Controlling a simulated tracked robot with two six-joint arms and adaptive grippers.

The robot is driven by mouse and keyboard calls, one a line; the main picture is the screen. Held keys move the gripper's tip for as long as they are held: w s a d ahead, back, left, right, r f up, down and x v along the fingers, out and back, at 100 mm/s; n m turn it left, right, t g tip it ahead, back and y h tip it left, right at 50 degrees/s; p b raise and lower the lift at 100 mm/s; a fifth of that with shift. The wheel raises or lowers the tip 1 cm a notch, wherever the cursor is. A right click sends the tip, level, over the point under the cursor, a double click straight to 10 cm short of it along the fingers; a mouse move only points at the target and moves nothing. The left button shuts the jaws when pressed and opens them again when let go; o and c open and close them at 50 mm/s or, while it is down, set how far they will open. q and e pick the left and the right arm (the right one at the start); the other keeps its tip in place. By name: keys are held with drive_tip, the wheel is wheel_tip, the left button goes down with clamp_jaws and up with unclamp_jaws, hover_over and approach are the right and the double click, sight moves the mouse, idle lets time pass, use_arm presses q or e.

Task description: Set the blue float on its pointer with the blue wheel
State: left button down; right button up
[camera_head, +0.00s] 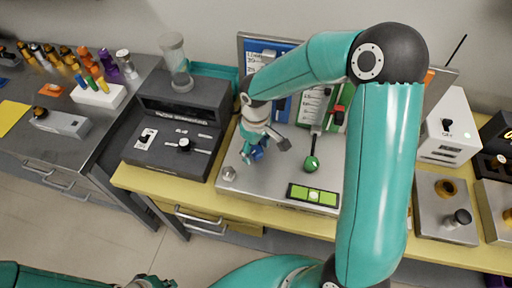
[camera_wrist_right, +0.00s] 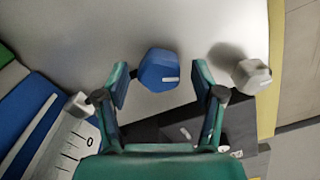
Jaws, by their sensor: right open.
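The blue wheel (camera_wrist_right: 158,70) is a faceted blue knob with a pale mark, standing on the steel plate (camera_head: 270,178). In the right wrist view it lies between the two spread fingers of my right gripper (camera_wrist_right: 160,82). My right gripper (camera_head: 258,148) is open over the wheel, which it mostly hides in the head view. The blue scale panel (camera_head: 260,52) stands behind, partly covered by my right arm; it also shows in the wrist view (camera_wrist_right: 38,125). I cannot make out the blue float or its pointer. My left gripper (camera_head: 150,282) is cut off at the bottom edge.
A green wheel (camera_head: 311,163) is right of the blue one, before a green panel (camera_head: 311,106). A metal hex knob (camera_head: 228,174) is close on the left. A green level (camera_head: 313,195) lies at the plate's front. A dark machine (camera_head: 177,125) stands left.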

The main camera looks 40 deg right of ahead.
drive_tip(key=c, duration=1.1)
drive_tip(key=shift+n, duration=0.8)
drive_tip(key=shift+c, duration=0.2)
drive_tip(key=o, duration=1.1)
drive_tip(key=shift+o, duration=0.2)
